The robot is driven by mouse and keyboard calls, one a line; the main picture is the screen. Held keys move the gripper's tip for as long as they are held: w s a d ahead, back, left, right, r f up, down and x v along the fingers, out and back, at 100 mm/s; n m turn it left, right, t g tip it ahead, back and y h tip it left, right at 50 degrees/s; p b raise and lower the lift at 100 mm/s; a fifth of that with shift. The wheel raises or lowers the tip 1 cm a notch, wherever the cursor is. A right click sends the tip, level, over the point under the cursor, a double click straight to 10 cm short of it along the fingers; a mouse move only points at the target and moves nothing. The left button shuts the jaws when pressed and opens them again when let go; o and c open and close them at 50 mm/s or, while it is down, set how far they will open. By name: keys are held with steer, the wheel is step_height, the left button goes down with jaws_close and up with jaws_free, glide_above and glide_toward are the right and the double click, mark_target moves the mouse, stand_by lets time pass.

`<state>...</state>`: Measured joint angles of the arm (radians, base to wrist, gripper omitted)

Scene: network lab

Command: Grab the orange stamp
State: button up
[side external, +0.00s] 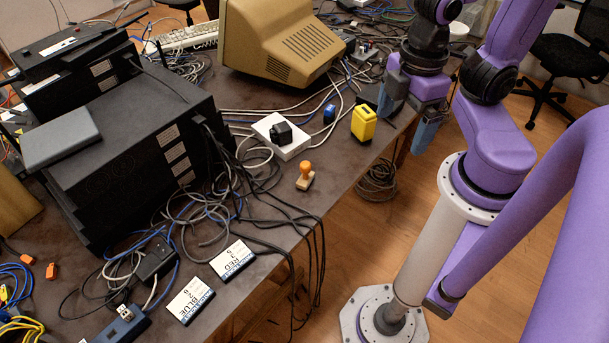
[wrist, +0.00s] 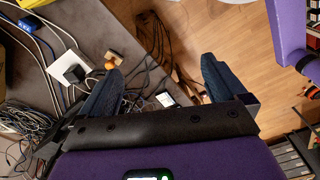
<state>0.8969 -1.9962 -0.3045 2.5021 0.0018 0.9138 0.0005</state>
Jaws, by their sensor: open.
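The orange stamp (side external: 305,177) stands upright on the table near its right edge, with an orange knob and a light wooden base. In the wrist view the stamp (wrist: 113,59) is at the upper left, just past the tip of the left finger. My gripper (side external: 408,110) is above the table's right edge, up and to the right of the stamp and apart from it. In the wrist view my gripper (wrist: 162,70) shows two dark blue fingers spread wide with nothing between them.
A white box with a black adapter (side external: 281,134) and a yellow device (side external: 363,123) stand beyond the stamp. Black and grey cables (side external: 262,212) lie left of it. Two labelled cards (side external: 232,260) lie near the front edge. A black equipment stack (side external: 130,150) stands at left.

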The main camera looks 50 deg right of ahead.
steer(key=c, duration=0.7)
steer(key=shift+c, duration=0.2)
steer(key=n+t+h, duration=0.8)
steer(key=n+t, duration=0.3)
steer(key=n, duration=0.6)
glide_toward(307, 168)
steer(key=x, duration=0.6)
steer(key=shift+w+d+r, duration=0.1)
steer(key=shift+d+r, duration=0.1)
steer(key=shift+r, duration=0.05)
steer(key=shift+f+x, duration=0.15)
steer(key=shift+x, duration=1.15)
steer(key=shift+f+x, duration=0.15)
steer(key=shift+x, duration=1.15)
